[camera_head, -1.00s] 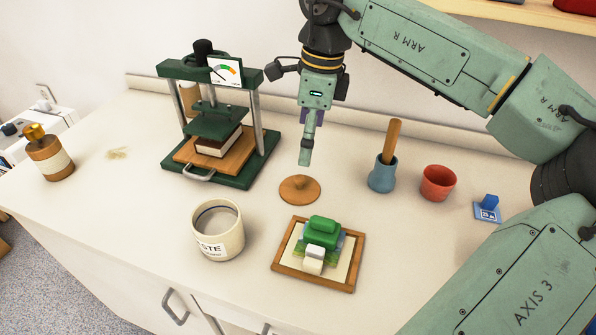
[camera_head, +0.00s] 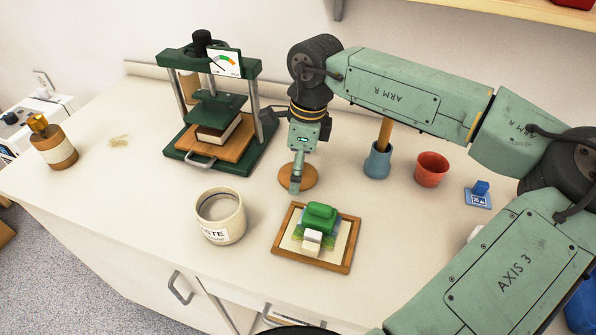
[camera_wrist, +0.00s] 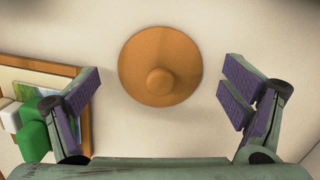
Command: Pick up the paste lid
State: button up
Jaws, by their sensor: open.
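The paste lid (camera_head: 311,178) is a round, orange-brown disc with a small knob at its middle, lying flat on the counter. In the wrist view the lid (camera_wrist: 160,66) is seen from above, with the knob facing my camera. My gripper (camera_head: 295,188) is over the lid and hides part of it in the head view. The paste pot (camera_head: 220,216) stands open, left of the lid and nearer the front.
A wooden frame (camera_head: 345,246) with a print, a green block and a white block lies just in front of the lid. A green press (camera_head: 214,110) stands behind left. A blue pot (camera_head: 377,163) with a wooden handle and a red cup (camera_head: 431,169) stand right.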

jog(key=shift+c, duration=0.5)
jog(key=c, duration=1.1)
jog(key=shift+s, duration=0.1)
jog(key=c, duration=0.5)
